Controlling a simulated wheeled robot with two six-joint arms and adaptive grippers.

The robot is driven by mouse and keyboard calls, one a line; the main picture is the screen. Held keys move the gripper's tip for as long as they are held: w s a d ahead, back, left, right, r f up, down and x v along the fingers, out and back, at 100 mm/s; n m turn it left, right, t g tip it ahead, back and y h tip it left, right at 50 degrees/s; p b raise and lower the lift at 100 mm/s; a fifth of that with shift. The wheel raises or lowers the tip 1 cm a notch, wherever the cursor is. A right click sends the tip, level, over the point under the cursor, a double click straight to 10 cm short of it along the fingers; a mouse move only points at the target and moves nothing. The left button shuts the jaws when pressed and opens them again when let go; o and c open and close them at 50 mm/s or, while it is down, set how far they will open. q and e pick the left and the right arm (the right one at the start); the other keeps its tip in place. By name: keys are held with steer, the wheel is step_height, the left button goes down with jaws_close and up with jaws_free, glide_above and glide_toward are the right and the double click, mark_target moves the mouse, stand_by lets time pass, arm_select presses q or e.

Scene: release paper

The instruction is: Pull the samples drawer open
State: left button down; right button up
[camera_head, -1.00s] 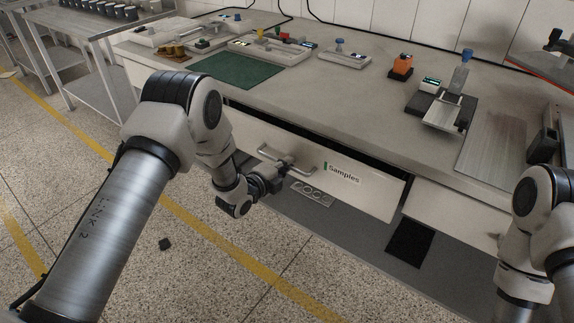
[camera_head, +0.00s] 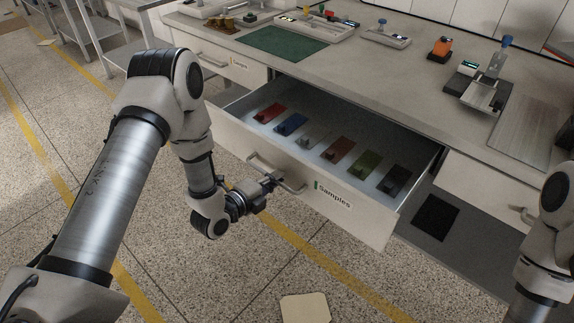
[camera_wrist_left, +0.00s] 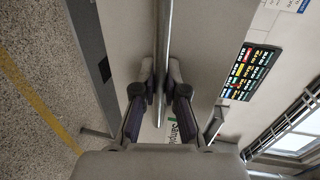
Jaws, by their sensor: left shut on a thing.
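The samples drawer (camera_head: 350,217) stands well out from the bench, with its "Samples" label at the right of its front. Inside it lie several flat coloured samples in a row, from red (camera_head: 271,113) to dark brown (camera_head: 394,180). My left gripper (camera_head: 273,181) is shut on the drawer's bar handle (camera_head: 289,187). In the left wrist view the handle bar (camera_wrist_left: 164,60) runs between the two fingers (camera_wrist_left: 159,92). My right arm shows at the right edge of the head view, but its gripper is out of frame.
The bench top (camera_head: 370,85) carries a green mat (camera_head: 283,42), several small devices and an orange block (camera_head: 441,47). A closed drawer (camera_head: 487,188) lies to the right. A pale sheet (camera_head: 305,308) lies on the floor in front, which is otherwise mostly clear.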

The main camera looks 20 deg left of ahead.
arm_select(q)
steer(key=shift+v, duration=0.9)
steer(key=shift+f, duration=0.25)
steer(key=c, duration=1.2)
jaws_free()
steer(key=shift+d, duration=0.1)
steer(key=v, duration=1.2)
